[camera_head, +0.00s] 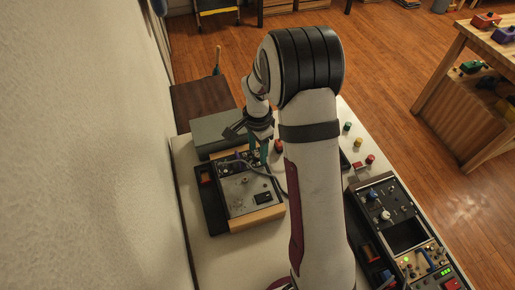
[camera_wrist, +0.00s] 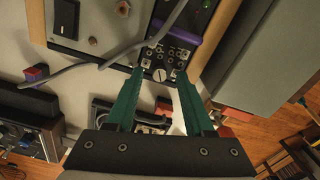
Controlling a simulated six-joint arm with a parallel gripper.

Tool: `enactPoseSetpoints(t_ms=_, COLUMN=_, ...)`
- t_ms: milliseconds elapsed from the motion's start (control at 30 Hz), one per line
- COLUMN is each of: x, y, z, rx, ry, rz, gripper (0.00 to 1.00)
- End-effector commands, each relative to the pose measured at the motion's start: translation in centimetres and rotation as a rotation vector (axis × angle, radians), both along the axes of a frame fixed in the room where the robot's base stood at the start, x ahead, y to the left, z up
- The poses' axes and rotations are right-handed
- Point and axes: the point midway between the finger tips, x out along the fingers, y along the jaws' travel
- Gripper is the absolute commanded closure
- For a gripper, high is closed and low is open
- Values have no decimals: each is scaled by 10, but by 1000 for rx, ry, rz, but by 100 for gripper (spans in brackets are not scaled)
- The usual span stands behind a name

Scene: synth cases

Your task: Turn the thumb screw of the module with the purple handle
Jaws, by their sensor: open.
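My gripper (camera_wrist: 160,74) is open, its two teal fingers pointing at a small module panel (camera_wrist: 172,56) with rows of sockets. A purple handle (camera_wrist: 185,27) runs across this panel in the wrist view. A pale round knob with a slot (camera_wrist: 160,75) shows between the fingertips; I cannot tell whether it is the thumb screw, or whether the fingers touch anything. In the head view my gripper (camera_head: 258,150) is over the back right part of the case with the wooden ends (camera_head: 255,219). The module is small and partly hidden there.
A grey cable (camera_wrist: 88,67) crosses the case front in the wrist view. A grey box (camera_head: 212,132) stands behind the case. A second case with dark panels (camera_head: 378,193) lies at right.

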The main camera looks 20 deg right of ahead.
Motion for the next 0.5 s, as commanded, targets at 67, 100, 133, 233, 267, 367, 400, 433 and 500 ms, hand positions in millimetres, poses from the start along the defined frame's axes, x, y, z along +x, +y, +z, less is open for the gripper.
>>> enactPoseSetpoints(t_ms=67, x=0, y=0, z=-3, rx=0, ry=0, rz=1, gripper=47)
enactPoseSetpoints(t_ms=100, x=0, y=0, z=-3, rx=0, ry=0, rz=1, gripper=47)
enactPoseSetpoints(t_ms=133, x=0, y=0, z=-3, rx=0, ry=0, rz=1, gripper=47)
enactPoseSetpoints(t_ms=233, x=0, y=0, z=-3, rx=0, ry=0, rz=1, gripper=47)
enactPoseSetpoints(t_ms=267, x=0, y=0, z=-3, rx=0, ry=0, rz=1, gripper=47)
enactPoseSetpoints(t_ms=367, x=0, y=0, z=-3, rx=0, ry=0, rz=1, gripper=60)
enactPoseSetpoints(t_ms=400, x=0, y=0, z=-3, rx=0, ry=0, rz=1, gripper=67)
enactPoseSetpoints(t_ms=433, x=0, y=0, z=-3, rx=0, ry=0, rz=1, gripper=72)
enactPoseSetpoints(t_ms=500, x=0, y=0, z=-3, rx=0, ry=0, rz=1, gripper=85)
